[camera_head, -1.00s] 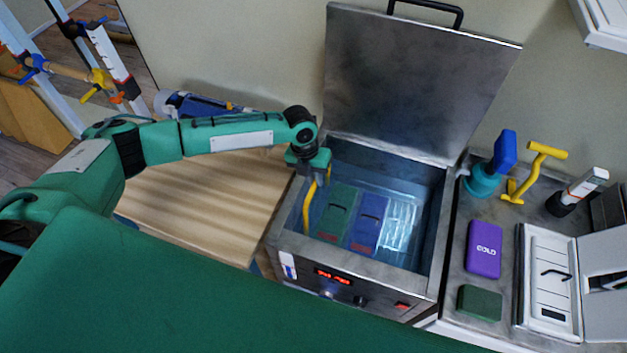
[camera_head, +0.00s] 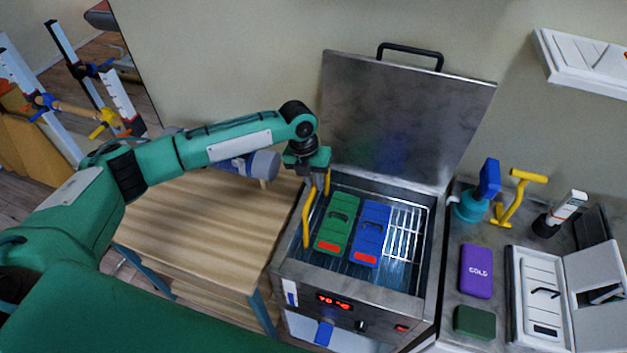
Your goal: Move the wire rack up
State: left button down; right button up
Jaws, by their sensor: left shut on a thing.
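The wire rack (camera_head: 405,228) is a silver grid near the top of the open steel water tank (camera_head: 350,283). A green pack (camera_head: 335,226) and a blue pack (camera_head: 371,234) lie on it, each with a red label. A yellow handle (camera_head: 307,222) stands at the rack's left side. My left gripper (camera_head: 318,178) is shut on the yellow handle at the tank's left rim; its fingertips are partly hidden. The tank's lid (camera_head: 400,120) stands open behind. My right gripper is not in view.
A wooden table (camera_head: 190,225) is left of the tank, with a blue-grey roll (camera_head: 250,165) behind my arm. On the right counter are a purple COLD pack (camera_head: 477,271), a dark green block (camera_head: 474,322), a teal-and-blue tool (camera_head: 480,195) and a white open case (camera_head: 545,290).

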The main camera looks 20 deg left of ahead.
pick_arm(q)
jog(key=shift+w+r, duration=0.25)
jog(key=shift+r, duration=0.05)
jog(key=c, duration=1.7)
grip_release()
jog(key=shift+r, duration=0.1)
jog(key=shift+s, duration=0.2)
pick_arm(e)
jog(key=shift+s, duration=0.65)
